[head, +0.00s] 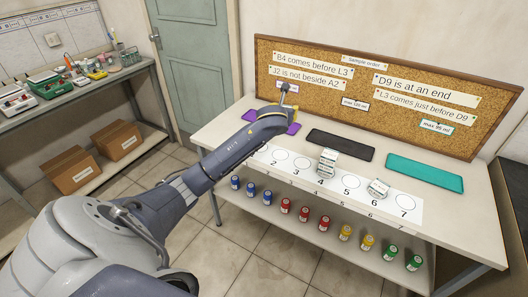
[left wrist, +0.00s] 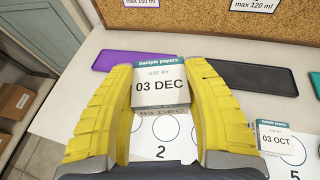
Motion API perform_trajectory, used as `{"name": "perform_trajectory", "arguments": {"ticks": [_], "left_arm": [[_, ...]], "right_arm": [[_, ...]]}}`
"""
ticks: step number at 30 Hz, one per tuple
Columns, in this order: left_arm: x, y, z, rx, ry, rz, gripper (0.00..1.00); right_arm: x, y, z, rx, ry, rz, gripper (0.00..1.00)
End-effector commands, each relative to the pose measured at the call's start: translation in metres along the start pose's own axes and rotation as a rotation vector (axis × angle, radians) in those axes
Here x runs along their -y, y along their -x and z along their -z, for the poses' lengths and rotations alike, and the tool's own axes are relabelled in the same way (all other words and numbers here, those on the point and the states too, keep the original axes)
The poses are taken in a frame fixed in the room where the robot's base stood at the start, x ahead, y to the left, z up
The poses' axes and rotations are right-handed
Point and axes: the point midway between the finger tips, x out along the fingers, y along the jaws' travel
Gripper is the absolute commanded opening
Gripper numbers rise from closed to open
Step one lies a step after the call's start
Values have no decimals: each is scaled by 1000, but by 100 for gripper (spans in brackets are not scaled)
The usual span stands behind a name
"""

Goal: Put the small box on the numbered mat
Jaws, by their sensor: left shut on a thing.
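My left gripper (left wrist: 160,88) is shut on a small white and teal box (left wrist: 161,86) labelled "Sample papers, use by 03 DEC", which sits upright between the yellow fingers. In the head view my arm hides this box and the fingertips. The white numbered mat (head: 334,185) runs along the bench. In the left wrist view, circle 2 (left wrist: 164,130) shows empty just below the held box. I cannot tell the box's height above the bench. A similar box (head: 327,163), dated 03 OCT in the left wrist view (left wrist: 275,139), stands at circle 4. Another box (head: 378,188) stands at circle 6.
Purple (left wrist: 128,62), black (head: 340,144) and teal (head: 424,173) trays lie behind the mat. A corkboard (head: 350,62) with clue notes stands at the bench's back. Coloured jars (head: 324,223) line the shelf below. Circles 5 (head: 351,182) and 7 (head: 406,202) are empty.

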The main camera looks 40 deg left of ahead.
Motion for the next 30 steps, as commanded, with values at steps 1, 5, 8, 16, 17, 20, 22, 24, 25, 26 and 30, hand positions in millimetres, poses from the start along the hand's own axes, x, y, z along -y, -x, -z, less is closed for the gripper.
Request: {"name": "perform_trajectory", "arguments": {"ticks": [1, 5, 8, 16, 17, 20, 22, 24, 25, 26, 30], "left_arm": [[1, -1, 1, 0, -1, 1, 20], [3, -7, 11, -3, -1, 6, 20], [4, -13, 28, -6, -3, 9, 20], [4, -36, 85, -5, -4, 8, 20], [5, -39, 90, -5, -2, 8, 20], [4, -47, 109, -4, -3, 7, 20], [4, -52, 120, -3, -1, 8, 20], [4, -55, 129, -3, -2, 8, 20], [4, -56, 132, -2, -3, 8, 20], [4, -58, 135, -2, -4, 7, 20], [4, -62, 143, 0, -3, 8, 20]], "right_arm": [[0, 0, -1, 1, 0, 1, 44], [1, 0, -1, 2, 0, 1, 44], [2, 0, -1, 2, 0, 2, 44], [3, 0, -3, 4, 0, 3, 44], [3, 0, -3, 4, 0, 3, 44], [3, 0, -3, 4, 0, 3, 44], [3, 0, -2, 4, 0, 3, 44], [3, 0, -2, 3, 0, 3, 44], [3, 0, -2, 3, 0, 3, 44], [3, 0, -2, 3, 0, 3, 44], [2, 0, -1, 2, 0, 3, 44]]}}
